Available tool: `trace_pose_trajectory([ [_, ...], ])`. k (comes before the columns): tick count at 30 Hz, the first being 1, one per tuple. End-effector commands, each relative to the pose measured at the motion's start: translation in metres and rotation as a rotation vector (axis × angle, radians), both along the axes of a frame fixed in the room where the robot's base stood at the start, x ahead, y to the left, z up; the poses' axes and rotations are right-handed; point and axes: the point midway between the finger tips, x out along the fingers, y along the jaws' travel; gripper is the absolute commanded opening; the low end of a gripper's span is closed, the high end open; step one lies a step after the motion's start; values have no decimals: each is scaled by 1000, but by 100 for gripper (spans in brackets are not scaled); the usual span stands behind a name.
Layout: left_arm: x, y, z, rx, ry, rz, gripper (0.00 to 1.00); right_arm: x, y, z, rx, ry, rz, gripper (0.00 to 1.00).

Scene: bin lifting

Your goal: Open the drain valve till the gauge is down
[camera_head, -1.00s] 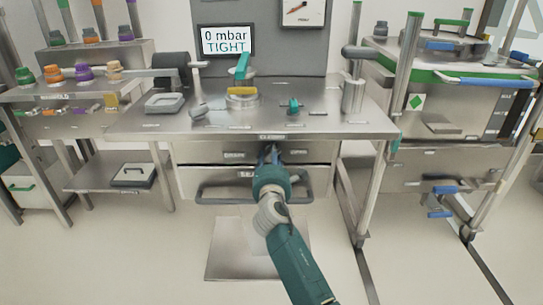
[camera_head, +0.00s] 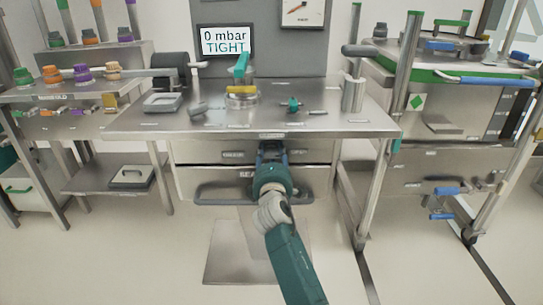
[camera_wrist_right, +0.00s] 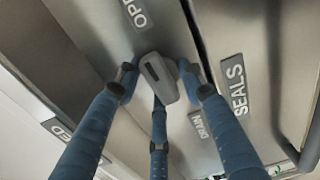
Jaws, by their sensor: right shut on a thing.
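My right gripper (camera_head: 270,148) reaches to the front panel under the bench top. In the right wrist view my blue fingers (camera_wrist_right: 157,85) are shut around a grey drain valve handle (camera_wrist_right: 158,78) on the panel. A DRAIN label (camera_wrist_right: 199,124) is beside it, an OPEN label (camera_wrist_right: 137,14) is near the top, and a partly hidden label ending in ED (camera_wrist_right: 57,129) is at the left. The gripper hides the valve in the head view. The gauge (camera_head: 302,11) is cut by the top edge, with a red needle. My left gripper is not in view.
A screen (camera_head: 225,41) reads 0 mbar TIGHT. A drawer (camera_head: 215,183) with a bar handle lies below the panel; its SEALS label (camera_wrist_right: 237,85) shows in the wrist view. The steel bench top (camera_head: 350,122) carries small fittings. Side stands flank the bench.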

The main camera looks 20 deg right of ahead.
Motion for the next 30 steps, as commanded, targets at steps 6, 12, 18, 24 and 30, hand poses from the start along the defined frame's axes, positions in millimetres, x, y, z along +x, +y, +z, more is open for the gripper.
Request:
trace_pose_trajectory([
  [6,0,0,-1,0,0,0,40,1,1,11,47,-33,5,12],
  [12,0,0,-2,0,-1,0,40,1,0,11,61,-38,4,12],
  [18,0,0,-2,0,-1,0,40,1,0,11,61,-38,4,12],
  [24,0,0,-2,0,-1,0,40,1,0,11,60,-36,3,48],
  [30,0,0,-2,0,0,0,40,0,-1,7,59,-30,1,48],
])
